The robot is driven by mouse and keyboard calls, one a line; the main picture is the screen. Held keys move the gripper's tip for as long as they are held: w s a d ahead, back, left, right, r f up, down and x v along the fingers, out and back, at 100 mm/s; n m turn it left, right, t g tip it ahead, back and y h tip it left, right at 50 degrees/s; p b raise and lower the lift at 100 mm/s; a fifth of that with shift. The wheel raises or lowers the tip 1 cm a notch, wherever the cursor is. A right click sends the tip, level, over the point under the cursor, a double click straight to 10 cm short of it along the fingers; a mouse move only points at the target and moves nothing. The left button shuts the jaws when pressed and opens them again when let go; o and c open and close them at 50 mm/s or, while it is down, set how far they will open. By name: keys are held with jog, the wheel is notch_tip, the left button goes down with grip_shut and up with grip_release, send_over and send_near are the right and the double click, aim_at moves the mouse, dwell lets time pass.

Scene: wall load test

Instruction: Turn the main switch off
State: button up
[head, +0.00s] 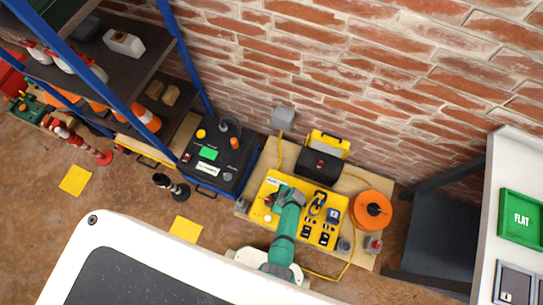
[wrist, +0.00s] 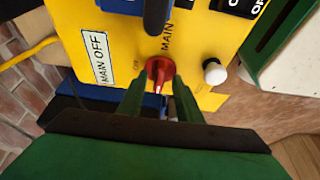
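The main switch (wrist: 160,72) is a red rotary knob with a pointed, pale-tipped handle. It sits on a yellow panel (wrist: 195,40) beside the printed word MAIN. A white MAIN OFF label (wrist: 97,57) is to its left in the wrist view. My gripper (wrist: 160,94) is open, its two green fingers apart on either side of the knob's handle. I cannot tell whether the tips touch it. In the head view my gripper (head: 277,200) is over the left part of the yellow panel (head: 298,238), and my arm covers part of it.
A white round knob (wrist: 214,72) is right of the switch, and a black handle-like part (wrist: 157,16) is above it. Around the panel are a black control box (head: 225,175), an open yellow-and-black case (head: 318,165) and an orange reel (head: 371,211). A brick wall stands behind.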

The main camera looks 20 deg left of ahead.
jog(key=shift+r, duration=0.2)
jog(key=shift+r, duration=0.2)
jog(key=v, duration=1)
jog(key=shift+d, duration=0.3)
